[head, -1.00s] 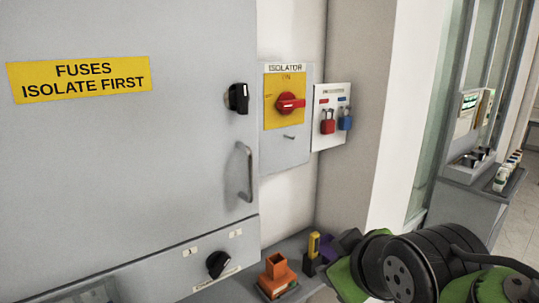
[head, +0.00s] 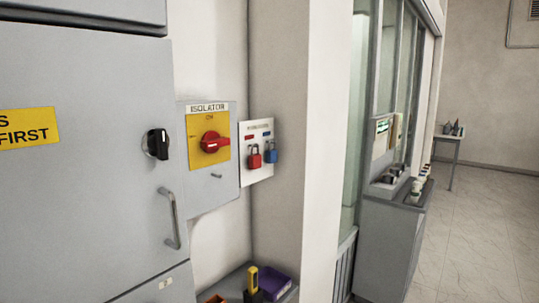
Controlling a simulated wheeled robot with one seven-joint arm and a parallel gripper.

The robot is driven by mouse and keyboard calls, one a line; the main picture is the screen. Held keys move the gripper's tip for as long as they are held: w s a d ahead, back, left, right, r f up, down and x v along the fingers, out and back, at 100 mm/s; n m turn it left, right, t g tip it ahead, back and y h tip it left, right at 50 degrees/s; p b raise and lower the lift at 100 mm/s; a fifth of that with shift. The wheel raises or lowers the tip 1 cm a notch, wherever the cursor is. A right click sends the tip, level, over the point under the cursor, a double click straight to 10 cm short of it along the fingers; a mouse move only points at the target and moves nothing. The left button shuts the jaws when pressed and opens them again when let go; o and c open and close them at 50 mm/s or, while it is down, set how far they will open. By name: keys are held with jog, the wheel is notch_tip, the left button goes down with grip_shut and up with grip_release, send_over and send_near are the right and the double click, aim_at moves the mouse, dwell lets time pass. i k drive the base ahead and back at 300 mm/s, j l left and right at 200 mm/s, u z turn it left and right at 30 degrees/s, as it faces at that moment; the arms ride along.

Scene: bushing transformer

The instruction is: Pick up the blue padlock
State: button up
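The blue padlock (head: 271,154) hangs on a white board (head: 258,129) on the wall, to the right of the isolator panel. A red padlock (head: 255,160) hangs just left of it on the same board. Both hang upright, apart from my arm. My gripper is not in the head view.
A grey cabinet (head: 90,190) with a handle (head: 170,220) and black knob (head: 157,144) stands at left. The isolator panel (head: 210,185) has a red switch (head: 213,142). Below, a shelf holds a purple bin (head: 275,284) and yellow tool (head: 252,279). A wall corner (head: 325,160) juts out at right; floor beyond is open.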

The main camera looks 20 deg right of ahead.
aim_at(271, 155)
jog(key=i+l+u, duration=0.25)
jog(key=i+u, duration=0.25)
jog(key=i+l+u, duration=0.3)
jog(key=l+u, duration=0.4)
jog(key=i, duration=0.15)
